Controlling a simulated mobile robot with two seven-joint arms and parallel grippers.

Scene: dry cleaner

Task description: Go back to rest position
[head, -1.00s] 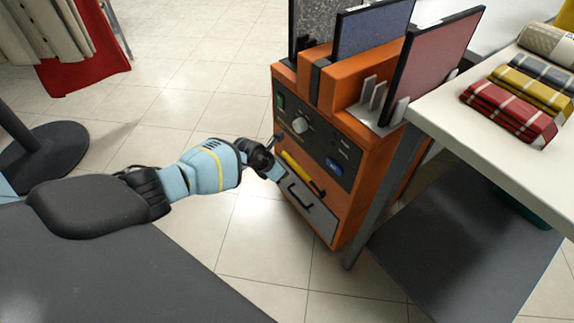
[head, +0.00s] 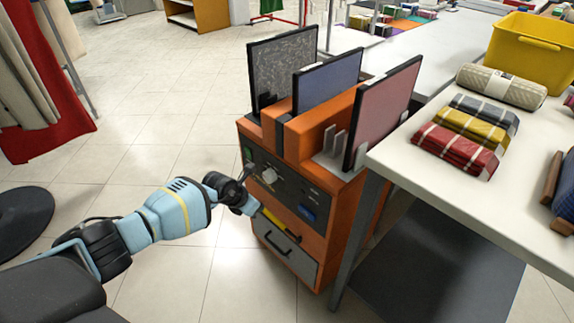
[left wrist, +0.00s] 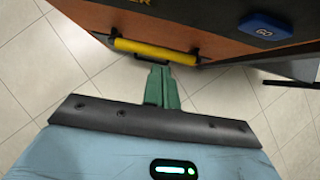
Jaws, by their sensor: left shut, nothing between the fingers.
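My left arm reaches in from the left in the head view. My left gripper (head: 250,208) is in front of the orange machine (head: 341,222), close to its control panel and yellow handle. In the left wrist view the left gripper's fingers (left wrist: 161,88) are together with nothing between them, just short of the yellow handle (left wrist: 155,50). I cannot tell whether they touch the machine. The machine has a knob (head: 269,175), a blue button (head: 307,213) and a grey drawer (head: 285,257), which looks closed. My right gripper is not in view.
A white table (head: 400,152) stands right of the machine, with folded checked cloths (head: 456,150) and a yellow basket (head: 533,52). Dark framed panels (head: 384,112) stand on the machine. A red and beige clothes rack (head: 50,125) is at left. The tiled floor between is clear.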

